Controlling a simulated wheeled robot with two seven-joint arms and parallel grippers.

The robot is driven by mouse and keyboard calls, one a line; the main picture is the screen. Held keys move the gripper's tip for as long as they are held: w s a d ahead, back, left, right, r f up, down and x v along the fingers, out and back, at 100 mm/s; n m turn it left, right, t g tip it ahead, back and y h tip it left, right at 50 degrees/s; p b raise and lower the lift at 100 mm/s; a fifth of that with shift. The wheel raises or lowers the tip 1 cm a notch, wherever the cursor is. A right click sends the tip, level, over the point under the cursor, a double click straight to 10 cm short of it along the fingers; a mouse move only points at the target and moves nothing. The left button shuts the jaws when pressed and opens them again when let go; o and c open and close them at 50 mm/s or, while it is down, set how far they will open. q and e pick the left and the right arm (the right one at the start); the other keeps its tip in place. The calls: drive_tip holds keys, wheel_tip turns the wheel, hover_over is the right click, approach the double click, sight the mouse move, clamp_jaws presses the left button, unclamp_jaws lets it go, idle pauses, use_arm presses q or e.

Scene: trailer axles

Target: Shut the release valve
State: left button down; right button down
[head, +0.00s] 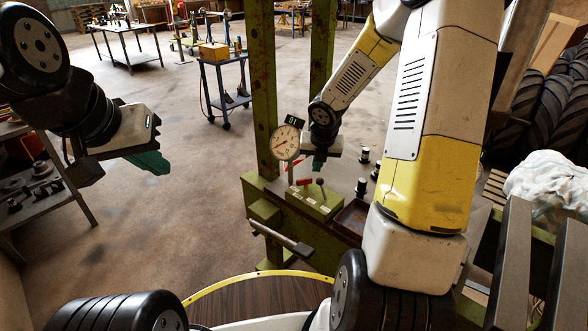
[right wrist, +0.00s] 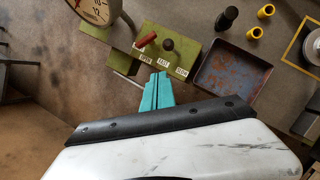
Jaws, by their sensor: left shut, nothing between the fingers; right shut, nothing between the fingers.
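The green valve block (head: 313,204) sits on the green bench frame and carries small white labels along its front edge. A red lever (right wrist: 146,39) and a dark round knob (right wrist: 168,45) stand on its top; the knob also shows in the head view (head: 319,182). My right gripper (right wrist: 158,76) is shut and empty, its teal fingertips just short of the block's labelled edge in the right wrist view. My left gripper (head: 150,163) is shut and empty, far left over open floor.
A round gauge (head: 285,141) on a post stands beside the block. A rusty tray (right wrist: 232,72) lies right of it, with black cylinders (head: 362,156) behind. A bar handle (head: 282,238) sticks out in front. Green uprights (head: 263,90) rise behind.

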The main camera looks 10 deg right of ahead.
sight(304, 184)
drive_tip(key=w+f+n, duration=0.1)
drive_tip(key=f, duration=0.3)
drive_tip(key=w+a+f+n, duration=0.1)
drive_tip(key=w+f, duration=0.1)
drive_tip(key=f, duration=0.3)
drive_tip(key=w+f+n, duration=0.2)
drive_tip(key=f, duration=0.2)
drive_tip(key=shift+w+a+f+y, duration=0.1)
drive_tip(key=shift+a+f+y, duration=0.2)
drive_tip(key=shift+f+y, duration=0.1)
drive_tip(key=shift+w+a, duration=0.15)
drive_tip(key=shift+w, duration=1.8)
